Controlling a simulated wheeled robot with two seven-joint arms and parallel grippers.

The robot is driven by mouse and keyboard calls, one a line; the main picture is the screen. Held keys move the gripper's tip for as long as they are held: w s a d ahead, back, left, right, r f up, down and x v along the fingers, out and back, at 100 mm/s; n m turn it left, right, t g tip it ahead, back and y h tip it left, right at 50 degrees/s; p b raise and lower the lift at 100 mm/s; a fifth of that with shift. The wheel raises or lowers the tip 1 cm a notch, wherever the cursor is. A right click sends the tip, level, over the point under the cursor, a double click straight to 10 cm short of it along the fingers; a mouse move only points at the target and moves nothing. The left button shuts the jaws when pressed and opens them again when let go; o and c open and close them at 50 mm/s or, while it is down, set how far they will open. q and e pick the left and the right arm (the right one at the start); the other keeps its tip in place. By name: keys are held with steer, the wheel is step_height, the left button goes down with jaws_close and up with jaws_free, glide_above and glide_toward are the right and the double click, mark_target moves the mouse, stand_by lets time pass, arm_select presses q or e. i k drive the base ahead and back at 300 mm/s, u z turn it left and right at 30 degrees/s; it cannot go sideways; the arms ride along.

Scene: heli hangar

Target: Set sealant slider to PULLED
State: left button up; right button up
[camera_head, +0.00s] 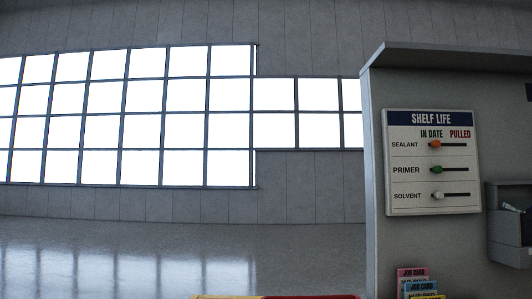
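The shelf life board (432,162) hangs on a grey panel at the right. Its top row is labelled SEALANT, with an orange slider knob (435,144) at the left end of a dark slot, under IN DATE. The slot runs right to the PULLED column. Below it, the green primer knob (437,170) and the white solvent knob (438,195) also sit at the left of their slots. Neither of my grippers is in view.
The grey panel (410,240) has a projecting top ledge (450,57). A grey bin (510,225) is mounted right of the board. Job cards (420,285) stand below it. Red and yellow items (275,297) show at the bottom edge. Open floor (180,255) lies left.

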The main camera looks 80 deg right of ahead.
mark_target(437, 144)
steer(key=u, duration=0.1)
steer(key=k, duration=1.1)
steer(key=z, duration=2.05)
